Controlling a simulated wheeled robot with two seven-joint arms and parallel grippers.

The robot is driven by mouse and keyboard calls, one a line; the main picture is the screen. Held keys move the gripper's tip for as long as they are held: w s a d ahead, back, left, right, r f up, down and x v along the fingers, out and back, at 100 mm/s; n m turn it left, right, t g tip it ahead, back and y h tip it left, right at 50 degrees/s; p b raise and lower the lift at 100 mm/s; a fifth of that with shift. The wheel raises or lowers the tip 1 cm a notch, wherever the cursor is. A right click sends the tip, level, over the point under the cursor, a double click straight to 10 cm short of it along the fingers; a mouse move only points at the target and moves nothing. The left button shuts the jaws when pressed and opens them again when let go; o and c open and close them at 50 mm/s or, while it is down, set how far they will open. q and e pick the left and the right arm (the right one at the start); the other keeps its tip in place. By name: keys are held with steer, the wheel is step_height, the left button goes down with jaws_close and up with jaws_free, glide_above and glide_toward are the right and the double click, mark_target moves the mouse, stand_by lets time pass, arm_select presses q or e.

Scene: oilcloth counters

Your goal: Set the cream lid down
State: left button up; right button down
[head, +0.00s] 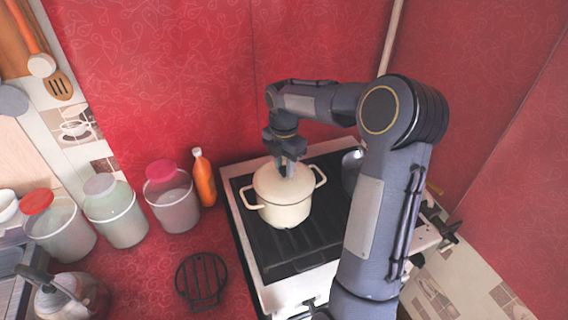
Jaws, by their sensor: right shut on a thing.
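The cream lid (268,184) sits level at the top of a cream pot (285,213) with two side handles. The pot stands on the dark top of a white stove (310,257). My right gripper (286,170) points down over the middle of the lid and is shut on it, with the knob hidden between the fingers. I cannot tell whether the lid rests fully on the pot's rim or is held just above it. My left gripper is not in view.
An orange bottle (204,180) and several lidded jars, one with a pink lid (161,171), stand left of the stove. A black trivet (202,281) lies on the red counter. A kettle (68,296) is at the lower left. A red wall rises behind the stove.

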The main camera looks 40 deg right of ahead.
mark_target(284, 168)
steer(key=shift+f, duration=0.2)
steer(key=c, duration=1.1)
jaws_free()
step_height(284, 168, up, 12)
steer(key=s+a+r+m+t, duration=0.1)
steer(key=s+a+r+m, duration=0.1)
steer(key=s+a+m, duration=0.15)
steer(key=s+a+f+m+t+y, duration=0.2)
steer(key=s+a+f+m, duration=0.2)
steer(key=s+a+m, duration=0.3)
steer(key=s+a+f+m+t+y, duration=0.1)
steer(key=s+a+f+m+t, duration=0.1)
steer(key=s+a+f+m, duration=0.3)
steer(key=s+a+m, duration=0.3)
steer(key=s+m, duration=0.3)
steer(key=s, duration=0.1)
steer(key=shift+s+a+t+y+b, duration=0.15)
steer(key=shift+s+t+y+b, duration=0.15)
steer(key=shift+s+y, duration=0.1)
